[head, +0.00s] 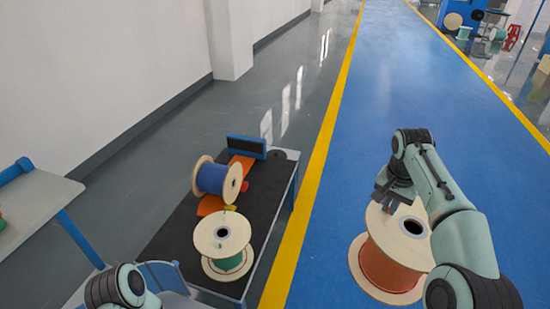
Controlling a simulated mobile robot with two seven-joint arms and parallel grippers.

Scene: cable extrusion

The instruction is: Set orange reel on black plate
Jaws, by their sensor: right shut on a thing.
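The orange reel (390,268) has pale wooden flanges and orange cable and stands upright at the right, in front of the blue floor. My right gripper (390,203) is shut on its upper flange near the rim. I cannot tell how high the reel hangs above the floor.
On the cart, a blue reel (213,180) lies on its side near orange pieces (210,205), and a green reel (226,260) stands at the near end. A grey table (35,205) is at left.

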